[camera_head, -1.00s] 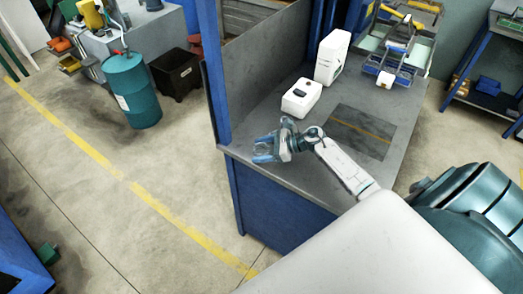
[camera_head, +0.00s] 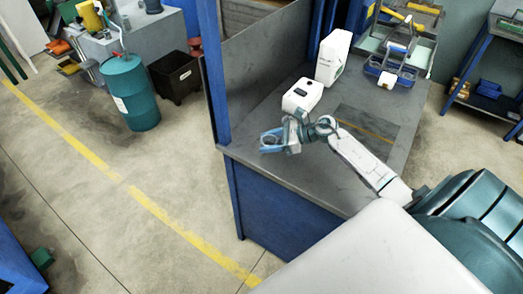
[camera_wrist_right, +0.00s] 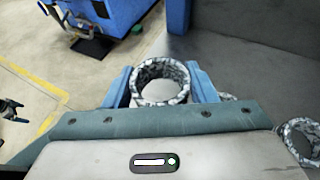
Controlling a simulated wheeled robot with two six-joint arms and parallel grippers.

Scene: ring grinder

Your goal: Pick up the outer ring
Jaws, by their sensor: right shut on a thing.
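A short, hollow ring (camera_wrist_right: 158,69) with a mottled grey and white surface sits between the two blue fingers of my right gripper (camera_wrist_right: 163,86) in the right wrist view. The fingers press on it from both sides, and its open bore faces the camera. In the head view my right gripper (camera_head: 272,141) is over the near left corner of the grey worktable (camera_head: 270,180), and the ring is too small there to make out clearly. My left gripper is not in view.
Another mottled ring (camera_wrist_right: 302,140) lies at the right edge of the wrist view. A white box with a dark top spot (camera_head: 302,97) and a taller white container (camera_head: 332,57) stand behind my gripper. A blue post (camera_head: 214,75) rises at the table's left edge.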

